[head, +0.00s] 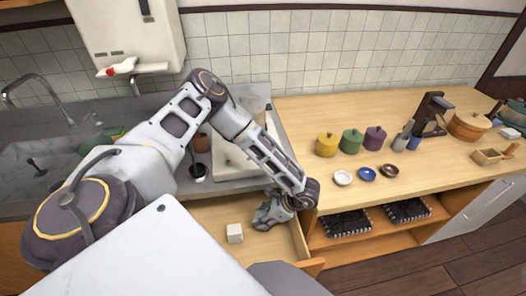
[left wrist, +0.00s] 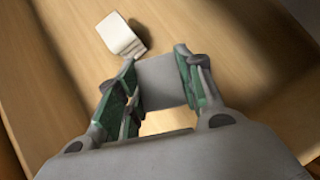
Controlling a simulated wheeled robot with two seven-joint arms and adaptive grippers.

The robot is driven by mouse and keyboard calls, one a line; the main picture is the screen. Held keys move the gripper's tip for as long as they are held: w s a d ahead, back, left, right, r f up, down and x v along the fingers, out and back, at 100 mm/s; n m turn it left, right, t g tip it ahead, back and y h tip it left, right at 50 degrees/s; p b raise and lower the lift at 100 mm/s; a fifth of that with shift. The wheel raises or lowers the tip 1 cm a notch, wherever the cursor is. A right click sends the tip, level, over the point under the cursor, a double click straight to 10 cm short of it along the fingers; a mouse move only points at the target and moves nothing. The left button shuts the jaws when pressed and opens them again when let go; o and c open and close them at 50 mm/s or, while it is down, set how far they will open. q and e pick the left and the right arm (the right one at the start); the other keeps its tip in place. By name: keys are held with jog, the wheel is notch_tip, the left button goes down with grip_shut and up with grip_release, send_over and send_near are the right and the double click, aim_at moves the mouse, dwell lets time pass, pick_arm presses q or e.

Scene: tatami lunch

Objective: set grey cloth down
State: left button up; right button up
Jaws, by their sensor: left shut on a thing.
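My left gripper (head: 268,216) reaches down into an open wooden drawer (head: 200,215) below the counter. The left wrist view shows its green-padded fingers (left wrist: 160,88) shut on the grey cloth (left wrist: 165,80), a flat grey piece between the pads. In the head view I cannot make out the cloth apart from the gripper. Whether the cloth touches the drawer floor cannot be told. A small white block (head: 234,233) lies in the drawer to the left of the gripper; it also shows beyond the fingertips in the left wrist view (left wrist: 121,35). My right gripper is out of view.
The drawer's right wall (head: 300,242) is close to the gripper. Yellow (head: 326,145), green (head: 351,141) and purple (head: 375,139) lidded pots and small dishes (head: 367,174) stand on the counter. Black woven trays (head: 348,223) sit on the shelf at right. The sink is at left.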

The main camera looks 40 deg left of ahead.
pick_arm(q)
jog(key=shift+f, duration=0.55)
notch_tip(320, 180, down, 2)
jog(key=shift+f, duration=0.4)
jog(key=o, duration=0.7)
jog(key=shift+b, duration=0.3)
jog(key=shift+o, duration=1)
jog(key=shift+r, duration=0.2)
jog(key=v, duration=1.2)
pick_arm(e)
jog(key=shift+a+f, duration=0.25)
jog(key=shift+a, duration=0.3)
